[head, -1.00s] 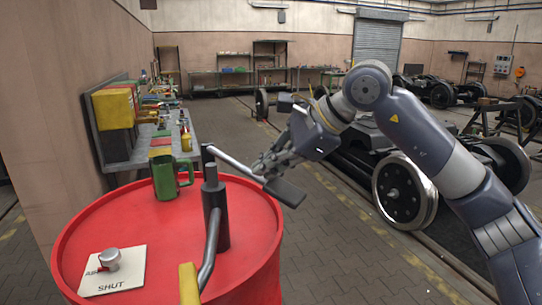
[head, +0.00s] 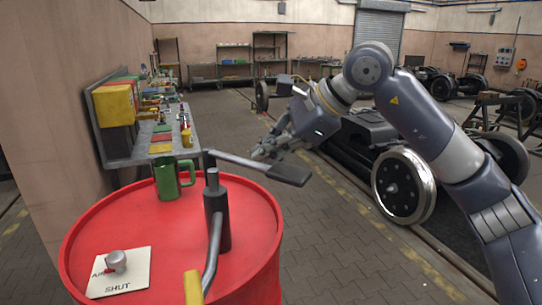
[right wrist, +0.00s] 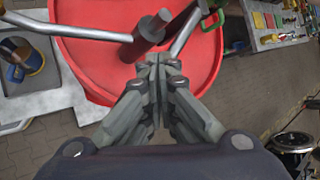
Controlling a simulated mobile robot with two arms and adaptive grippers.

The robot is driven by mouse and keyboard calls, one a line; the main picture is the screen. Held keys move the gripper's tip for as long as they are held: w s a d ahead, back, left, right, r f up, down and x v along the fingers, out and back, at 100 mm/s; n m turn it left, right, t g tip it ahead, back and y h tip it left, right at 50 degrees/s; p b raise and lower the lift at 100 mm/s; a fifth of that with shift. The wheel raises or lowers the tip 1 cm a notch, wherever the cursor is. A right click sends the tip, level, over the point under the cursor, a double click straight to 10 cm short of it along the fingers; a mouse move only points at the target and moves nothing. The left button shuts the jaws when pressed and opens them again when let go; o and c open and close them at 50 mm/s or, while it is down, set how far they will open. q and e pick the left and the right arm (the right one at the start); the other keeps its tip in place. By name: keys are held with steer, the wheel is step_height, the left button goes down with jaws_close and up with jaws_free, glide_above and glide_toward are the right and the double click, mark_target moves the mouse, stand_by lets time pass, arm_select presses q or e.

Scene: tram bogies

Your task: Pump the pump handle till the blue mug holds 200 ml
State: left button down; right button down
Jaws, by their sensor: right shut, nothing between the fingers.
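The pump (head: 217,225) is a dark upright cylinder on a red drum (head: 110,235). Its pump handle (head: 290,174), a grey rod with a flat black grip, reaches right, nearly level. My right gripper (head: 262,153) is shut and empty, just behind the handle; whether it touches is unclear. Its closed fingers show in the right wrist view (right wrist: 158,62), in front of the pump. There the blue mug (right wrist: 35,57), with yellowish contents or lining, stands at the left under the grey spout (right wrist: 60,31). Its level cannot be read. My left gripper is not in view.
A green mug (head: 166,183) stands on the drum's far side. A plate marked SHUT (head: 121,283) with a grey knob (head: 116,260) lies near the left rim. A cluttered shelf (head: 145,148) is behind. Wheelsets (head: 403,187) stand right; the floor between is clear.

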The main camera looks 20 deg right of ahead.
steer(key=shift+r+p, duration=0.6)
steer(key=shift+r, duration=0.35)
step_height(320, 180, up, 5)
steer(key=p, duration=0.4)
steer(key=shift+w, duration=0.1)
stand_by(0.4)
